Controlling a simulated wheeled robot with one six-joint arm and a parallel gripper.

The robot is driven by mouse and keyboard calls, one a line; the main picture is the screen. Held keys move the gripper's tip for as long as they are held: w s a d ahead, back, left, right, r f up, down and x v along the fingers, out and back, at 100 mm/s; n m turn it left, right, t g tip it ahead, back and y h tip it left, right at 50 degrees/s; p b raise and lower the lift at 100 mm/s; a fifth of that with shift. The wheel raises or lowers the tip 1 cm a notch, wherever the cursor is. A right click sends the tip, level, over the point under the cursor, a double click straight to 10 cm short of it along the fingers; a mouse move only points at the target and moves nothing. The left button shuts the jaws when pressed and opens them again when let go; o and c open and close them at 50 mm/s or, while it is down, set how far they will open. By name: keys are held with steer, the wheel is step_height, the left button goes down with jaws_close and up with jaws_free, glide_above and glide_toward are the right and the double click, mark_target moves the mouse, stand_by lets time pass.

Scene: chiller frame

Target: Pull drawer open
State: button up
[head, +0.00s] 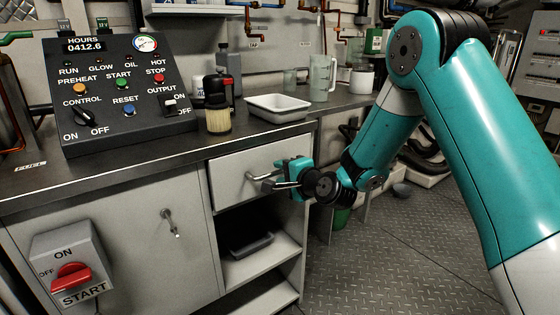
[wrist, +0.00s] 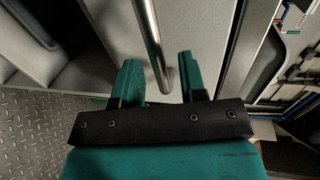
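The drawer (head: 232,184) has a plain light grey front under the counter and looks flush with the cabinet. Its metal bar handle (head: 260,177) sticks out from the front. My teal gripper (head: 283,174) is at the handle's right part in the head view. In the wrist view, the handle bar (wrist: 152,42) runs down between the two fingers of my gripper (wrist: 160,82). The fingers are spread, with a gap visible on each side of the bar. Part of the handle is hidden behind the gripper in the head view.
Below the drawer is an open shelf (head: 262,264) with a dark tray (head: 250,244). A cabinet door handle (head: 169,222) is to the left. The counter (head: 150,156) above carries a control panel (head: 118,92) and a white tray (head: 278,107). The metal floor (head: 400,255) at the right is open.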

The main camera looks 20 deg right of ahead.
steer(key=shift+x, duration=0.95)
steer(key=shift+c, duration=0.4)
jaws_close()
steer(key=shift+s+d, duration=0.1)
